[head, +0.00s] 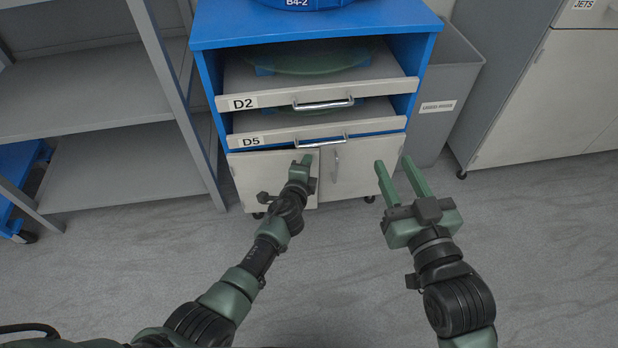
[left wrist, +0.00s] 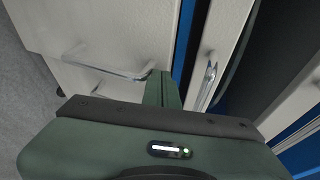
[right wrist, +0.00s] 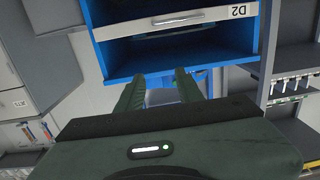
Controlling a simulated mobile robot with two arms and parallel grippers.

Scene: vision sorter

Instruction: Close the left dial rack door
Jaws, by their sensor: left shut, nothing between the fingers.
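The dial rack is a blue cabinet (head: 210,90) with a pair of pale doors below its drawers. The right door (head: 370,160) has an upright bar handle (head: 336,165). My left gripper (head: 305,160) is shut and empty, close to the inner top of the left door. In the left wrist view its fingers (left wrist: 162,78) lie beside a pale panel with a bar handle (left wrist: 115,70); contact is unclear.
Drawers D2 (head: 375,92) and D5 (head: 375,127) are above the doors. A grey shelf unit (head: 90,115) stands left, and a grey bin (head: 450,80) stands close on the right. Grey floor (head: 350,270) is open in front.

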